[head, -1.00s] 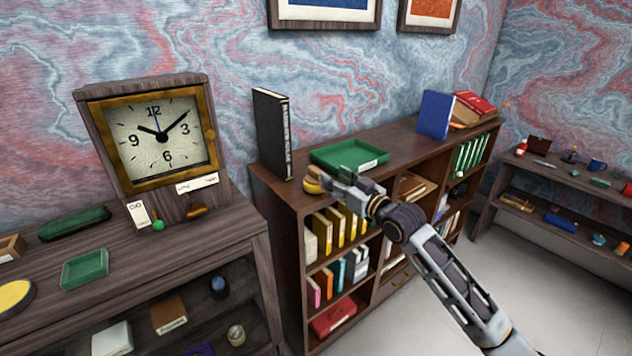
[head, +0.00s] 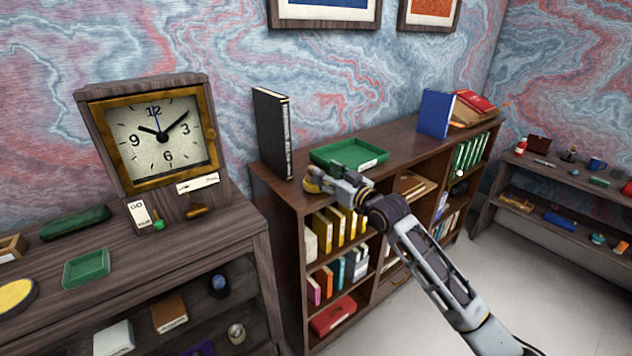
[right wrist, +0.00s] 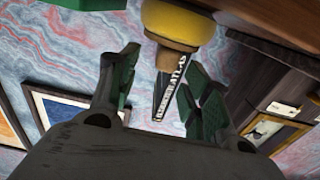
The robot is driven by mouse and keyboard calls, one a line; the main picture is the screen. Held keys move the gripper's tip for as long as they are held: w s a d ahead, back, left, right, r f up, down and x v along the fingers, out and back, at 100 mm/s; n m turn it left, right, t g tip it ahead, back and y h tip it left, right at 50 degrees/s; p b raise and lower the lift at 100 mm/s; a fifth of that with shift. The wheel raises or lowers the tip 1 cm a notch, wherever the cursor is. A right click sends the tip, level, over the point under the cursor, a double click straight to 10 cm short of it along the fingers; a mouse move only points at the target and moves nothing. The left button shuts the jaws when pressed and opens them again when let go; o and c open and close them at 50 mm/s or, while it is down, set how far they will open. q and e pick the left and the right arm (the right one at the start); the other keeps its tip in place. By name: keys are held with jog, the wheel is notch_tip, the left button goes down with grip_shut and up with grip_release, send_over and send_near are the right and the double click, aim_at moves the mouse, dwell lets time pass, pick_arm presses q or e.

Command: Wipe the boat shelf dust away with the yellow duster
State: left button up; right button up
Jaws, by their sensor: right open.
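The yellow duster (head: 312,184) is at the near left corner of the bookcase top, beside the green tray. In the right wrist view its rounded yellow head (right wrist: 178,24) and short wooden handle show just beyond my fingers. My right gripper (head: 331,182) is right at the duster in the head view. Its two green-padded fingers (right wrist: 158,72) are apart, with the handle end in line with the gap; I cannot tell whether they touch it. No dust can be made out, and I cannot tell which shelf is the boat shelf. My left gripper is not in view.
A green tray (head: 349,154) and a tall black book (head: 271,133) stand close to the duster on the bookcase (head: 407,160). A blue book (head: 436,114) stands farther back. A clock (head: 158,137) is on the left desk. A low shelf (head: 560,176) with small items is at right.

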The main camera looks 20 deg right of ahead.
jog(key=shift+w+a, duration=0.25)
jog(key=shift+w, duration=0.15)
jog(key=shift+p+x, duration=0.3)
jog(key=shift+x, duration=0.9)
jog(key=shift+w+a+f, duration=0.1)
jog(key=shift+w+a, duration=0.1)
jog(key=shift+w, duration=0.2)
jog(key=shift+w+a+f, duration=0.1)
jog(key=shift+w+a, duration=0.1)
jog(key=shift+w, duration=0.2)
jog(key=c, duration=0.6)
grip_shut()
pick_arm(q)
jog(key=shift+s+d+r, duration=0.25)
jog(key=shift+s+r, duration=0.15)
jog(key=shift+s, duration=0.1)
